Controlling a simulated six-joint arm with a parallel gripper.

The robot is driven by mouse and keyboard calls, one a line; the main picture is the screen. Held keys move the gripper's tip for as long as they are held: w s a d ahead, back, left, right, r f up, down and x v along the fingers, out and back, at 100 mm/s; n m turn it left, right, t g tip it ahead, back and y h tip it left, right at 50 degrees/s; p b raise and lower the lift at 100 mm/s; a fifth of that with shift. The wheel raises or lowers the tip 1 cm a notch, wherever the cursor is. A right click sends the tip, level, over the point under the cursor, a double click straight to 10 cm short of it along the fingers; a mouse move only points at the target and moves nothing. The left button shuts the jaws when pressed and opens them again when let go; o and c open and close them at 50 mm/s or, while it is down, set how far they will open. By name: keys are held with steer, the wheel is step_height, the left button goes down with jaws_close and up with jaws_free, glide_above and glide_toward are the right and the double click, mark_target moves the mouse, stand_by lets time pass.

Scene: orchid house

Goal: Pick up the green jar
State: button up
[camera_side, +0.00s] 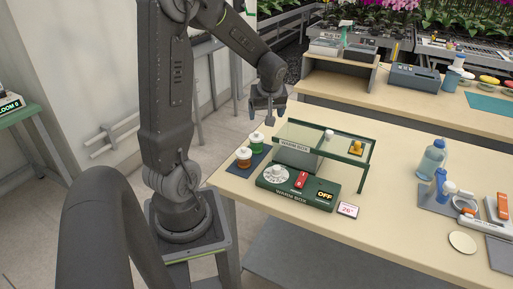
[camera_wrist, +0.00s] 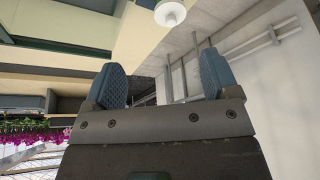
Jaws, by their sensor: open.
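The green jar (camera_side: 256,141) has a white lid and stands upright on a dark mat (camera_side: 262,158) at the left end of the table. In the wrist view a white-lidded jar (camera_wrist: 170,14), with a little green showing, is cut off by the top edge. An amber jar (camera_side: 243,158) with a white lid stands close beside the green one. My gripper (camera_side: 268,118) hangs in the air above the jars' level, apart from both. In the wrist view its two blue padded fingers (camera_wrist: 164,78) are spread wide with nothing between them.
Right of the jars stands a warm box with a green-framed glass shelf (camera_side: 322,138) and a control panel (camera_side: 297,188) reading OFF. A blue bottle (camera_side: 431,160) and a small tray of items (camera_side: 437,198) are farther right.

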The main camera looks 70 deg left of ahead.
mark_target(257, 132)
steer(key=shift+n, duration=0.6)
steer(key=x, duration=0.3)
steer(key=a+x, duration=0.1)
steer(key=x, duration=0.2)
steer(key=s+x, duration=0.1)
steer(key=x, duration=0.2)
steer(key=shift+a, duration=0.4)
steer(key=shift+x, duration=3.25)
steer(key=shift+s+d, duration=0.1)
steer(key=shift+s, duration=0.05)
steer(key=shift+c, duration=0.4)
steer(key=c, duration=0.9)
